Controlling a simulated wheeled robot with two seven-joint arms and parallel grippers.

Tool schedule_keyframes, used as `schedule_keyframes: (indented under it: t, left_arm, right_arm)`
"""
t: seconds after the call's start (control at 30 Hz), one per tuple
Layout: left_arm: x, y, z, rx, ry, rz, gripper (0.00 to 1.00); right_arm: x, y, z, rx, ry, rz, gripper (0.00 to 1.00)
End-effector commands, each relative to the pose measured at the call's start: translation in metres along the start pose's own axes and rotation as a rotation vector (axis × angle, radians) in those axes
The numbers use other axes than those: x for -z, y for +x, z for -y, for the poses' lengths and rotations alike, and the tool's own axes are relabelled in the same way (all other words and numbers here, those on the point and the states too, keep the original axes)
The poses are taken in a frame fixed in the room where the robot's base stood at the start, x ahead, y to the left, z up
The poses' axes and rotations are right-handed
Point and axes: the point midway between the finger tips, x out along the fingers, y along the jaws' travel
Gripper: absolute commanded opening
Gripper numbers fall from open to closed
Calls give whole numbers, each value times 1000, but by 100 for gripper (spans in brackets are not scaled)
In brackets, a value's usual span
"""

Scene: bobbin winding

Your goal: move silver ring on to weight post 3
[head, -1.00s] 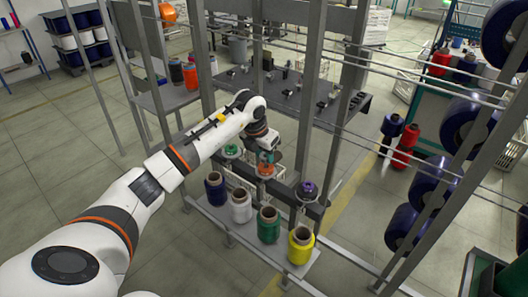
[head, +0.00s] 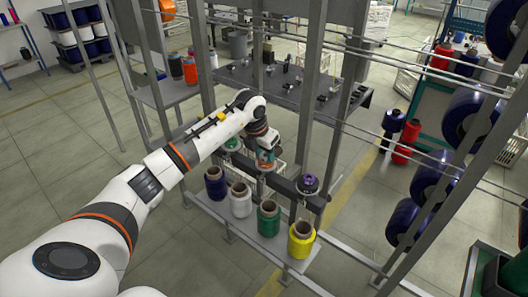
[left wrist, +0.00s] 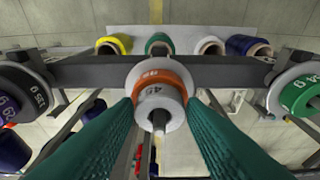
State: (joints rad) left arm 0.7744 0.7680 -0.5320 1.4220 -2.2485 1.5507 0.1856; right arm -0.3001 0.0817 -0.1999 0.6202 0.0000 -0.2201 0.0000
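My left gripper (left wrist: 160,106) points down at the middle weight post. Its two teal fingers lie close against both sides of the silver ring (left wrist: 160,92), which shows printed digits. The post tip (left wrist: 158,119) shows in the ring's hole. An orange ring (left wrist: 160,75) lies just beyond the silver one, over a wider pale disc (left wrist: 137,71); whether the silver ring rests on the orange one is unclear. In the head view the left gripper (head: 267,150) is above the middle stack, hiding much of it. My right gripper is not in view.
A green-topped stack (left wrist: 302,95) and a dark-topped stack (left wrist: 22,92) flank the middle one on the rail (left wrist: 210,72). Blue, white, green and yellow (head: 301,240) spools stand on the front shelf. Metal uprights (head: 310,90) and thin horizontal bars surround the arm.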

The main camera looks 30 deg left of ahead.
Motion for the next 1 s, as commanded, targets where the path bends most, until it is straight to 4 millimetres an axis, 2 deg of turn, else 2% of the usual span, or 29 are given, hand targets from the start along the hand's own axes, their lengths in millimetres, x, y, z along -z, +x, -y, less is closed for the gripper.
schedule_keyframes:
  t: [0.03, 0.1, 0.13, 0.47, 0.57, 1.0]
  left_arm:
    - [0, 0, 0, 0, 0, 0, 46]
    - [0, 0, 0, 0, 0, 0, 58]
    - [0, 0, 0, 0, 0, 0, 59]
    - [0, -4, 0, 0, 0, -2, 59]
    - [1, -16, 1, 2, 0, -5, 59]
    - [0, -102, 1, 2, 1, -3, 59]
  right_arm:
    - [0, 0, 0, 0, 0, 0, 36]
    - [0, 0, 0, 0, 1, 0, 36]
    - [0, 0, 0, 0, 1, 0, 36]
    - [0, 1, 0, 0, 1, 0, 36]
    - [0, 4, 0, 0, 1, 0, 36]
    - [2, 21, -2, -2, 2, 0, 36]
